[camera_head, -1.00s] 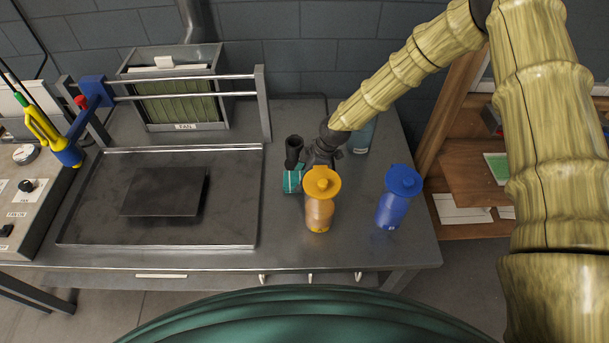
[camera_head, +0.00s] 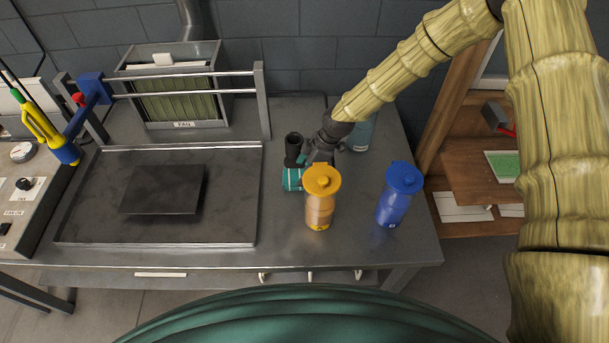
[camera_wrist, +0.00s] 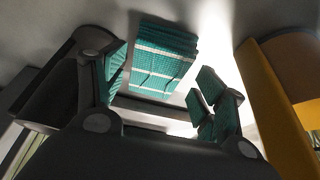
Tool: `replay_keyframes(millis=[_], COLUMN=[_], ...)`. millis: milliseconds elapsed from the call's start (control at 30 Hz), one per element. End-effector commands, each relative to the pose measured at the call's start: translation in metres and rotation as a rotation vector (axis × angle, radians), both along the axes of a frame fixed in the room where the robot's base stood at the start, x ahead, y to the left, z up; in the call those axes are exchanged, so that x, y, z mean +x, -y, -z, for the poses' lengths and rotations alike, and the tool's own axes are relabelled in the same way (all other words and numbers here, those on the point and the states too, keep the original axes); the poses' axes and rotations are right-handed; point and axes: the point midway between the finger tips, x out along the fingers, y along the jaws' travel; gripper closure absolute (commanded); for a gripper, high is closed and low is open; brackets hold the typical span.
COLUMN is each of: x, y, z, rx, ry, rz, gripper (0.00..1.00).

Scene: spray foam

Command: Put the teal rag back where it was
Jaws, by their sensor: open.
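The teal rag (camera_head: 292,179) with pale stripes lies on the grey bench, left of and partly behind the orange bottle. In the wrist view the folded rag (camera_wrist: 163,58) lies beyond my fingertips, between their lines and apart from them. My gripper (camera_head: 314,160) is above and just right of the rag, partly hidden by the orange bottle's top. In the wrist view my gripper (camera_wrist: 160,88) is open, with teal pads on both fingers and nothing between them.
The orange bottle (camera_head: 319,210) stands close in front of my gripper; the blue bottle (camera_head: 392,208) stands farther right. A metal tray (camera_head: 235,220) with a dark plate fills the left.

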Motion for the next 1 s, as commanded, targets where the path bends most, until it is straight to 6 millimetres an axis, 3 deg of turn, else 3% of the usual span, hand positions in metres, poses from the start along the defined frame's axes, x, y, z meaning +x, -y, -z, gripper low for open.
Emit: replay_keyframes(millis=[700, 1000], x=[0.001, 0.000], y=[0.034, 0.038], z=[-0.080, -0.092], rx=[0.001, 0.000], ry=[0.001, 0.001], rz=[0.002, 0.000], gripper=[0.29, 0.29])
